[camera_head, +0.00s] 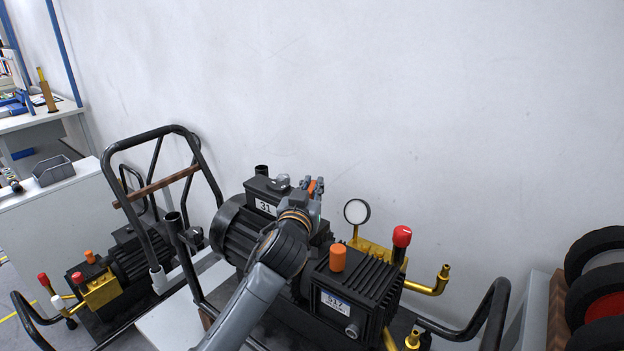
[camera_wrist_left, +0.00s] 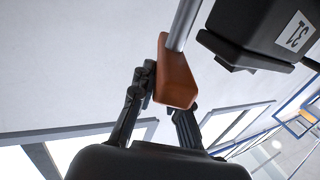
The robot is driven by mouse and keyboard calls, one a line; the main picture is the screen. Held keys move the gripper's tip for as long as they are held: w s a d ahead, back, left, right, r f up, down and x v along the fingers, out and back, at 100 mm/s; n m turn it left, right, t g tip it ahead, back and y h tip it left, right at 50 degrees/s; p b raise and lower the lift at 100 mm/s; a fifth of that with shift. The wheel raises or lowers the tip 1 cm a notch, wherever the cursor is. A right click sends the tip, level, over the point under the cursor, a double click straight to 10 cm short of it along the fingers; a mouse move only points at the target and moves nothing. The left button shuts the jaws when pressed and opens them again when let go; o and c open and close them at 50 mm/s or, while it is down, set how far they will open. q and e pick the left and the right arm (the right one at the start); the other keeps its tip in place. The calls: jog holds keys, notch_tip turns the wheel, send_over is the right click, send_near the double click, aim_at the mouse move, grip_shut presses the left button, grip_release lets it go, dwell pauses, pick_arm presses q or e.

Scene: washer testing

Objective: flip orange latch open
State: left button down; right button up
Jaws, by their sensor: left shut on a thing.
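The orange latch (camera_head: 312,186) shows as a small orange piece at the black box marked 31 (camera_head: 265,208), on top of the washer's motor. In the left wrist view the orange latch (camera_wrist_left: 175,78) is a wedge-shaped lever on a grey rod, beside the black box (camera_wrist_left: 255,35). My left gripper (camera_head: 316,192) comes over the pump from below and is shut on the latch. In the wrist view its fingers (camera_wrist_left: 168,98) lie on either side of the latch's lower part, which they partly hide. My right gripper is in neither view.
The washer's pump block (camera_head: 360,290) with an orange cap (camera_head: 338,258), a round gauge (camera_head: 357,211) and a red knob (camera_head: 402,236) stands right of my arm. A black tube frame (camera_head: 150,135) rises at left. A second washer (camera_head: 110,275) is beyond it. Wheels (camera_head: 598,290) are at far right.

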pick_arm(q)
jog(key=m+h+p, duration=0.1)
jog(key=m+g+h+p, duration=0.1)
jog(key=h+p, duration=0.1)
jog(key=shift+a+r, duration=0.2)
jog(key=shift+r, duration=0.15)
jog(key=shift+m+g+h+p, duration=0.4)
jog(key=shift+m+h+p, duration=0.3)
jog(key=shift+h+p, duration=0.15)
jog(key=shift+d+f+m+g+h+p, duration=0.1)
jog(key=shift+f+m+g+h+p, duration=0.1)
jog(key=shift+m+g+h+p, duration=0.55)
jog(key=shift+h, duration=0.3)
jog(key=shift+f, duration=0.1)
jog(key=c, duration=1.3)
grip_release()
